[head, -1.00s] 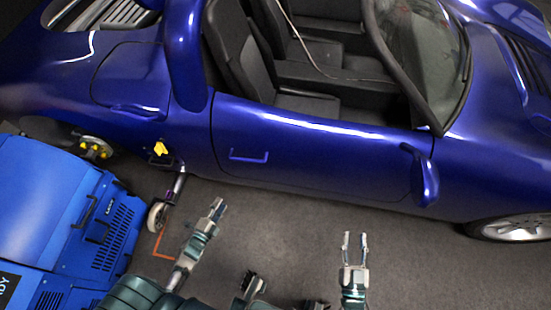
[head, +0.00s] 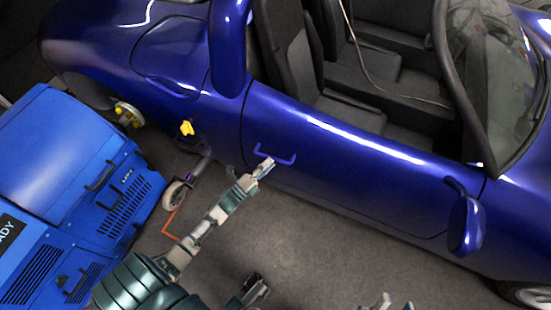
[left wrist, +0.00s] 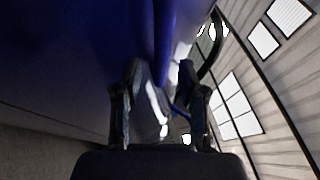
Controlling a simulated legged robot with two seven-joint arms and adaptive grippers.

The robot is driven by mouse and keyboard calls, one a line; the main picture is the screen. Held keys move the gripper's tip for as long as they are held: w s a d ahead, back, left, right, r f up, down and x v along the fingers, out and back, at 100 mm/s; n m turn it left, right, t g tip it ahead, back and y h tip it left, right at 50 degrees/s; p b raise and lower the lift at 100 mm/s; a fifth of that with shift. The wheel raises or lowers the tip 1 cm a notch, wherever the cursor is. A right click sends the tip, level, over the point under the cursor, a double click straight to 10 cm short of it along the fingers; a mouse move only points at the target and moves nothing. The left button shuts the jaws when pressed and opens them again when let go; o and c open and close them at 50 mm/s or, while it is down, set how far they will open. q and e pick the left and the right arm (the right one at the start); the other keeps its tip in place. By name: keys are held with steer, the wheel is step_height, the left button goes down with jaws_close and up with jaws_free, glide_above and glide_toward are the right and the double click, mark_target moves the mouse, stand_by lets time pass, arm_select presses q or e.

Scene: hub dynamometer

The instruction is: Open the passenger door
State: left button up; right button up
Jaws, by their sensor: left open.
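The blue car's passenger door (head: 350,172) is closed, with its edge seams flush with the body. Its blue bar handle (head: 287,162) sits near the door's left end. My left gripper (head: 265,166) is at the left part of the handle, partly covering it. In the left wrist view its two fingers (left wrist: 160,88) are apart, and a blue bar that looks like the handle (left wrist: 165,40) runs between and beyond them. I cannot tell whether they touch it. My right gripper (head: 395,302) shows only fingertips at the bottom edge, spread apart and away from the car.
A side mirror (head: 464,222) sticks out at the door's right end. Grey floor (head: 320,245) in front of the door is clear.

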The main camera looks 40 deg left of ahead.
mark_target(274, 160)
arm_select(q)
steer(key=shift+x, duration=1.65)
steer(key=shift+a, duration=0.1)
steer(key=shift+c, duration=0.2)
jaws_close()
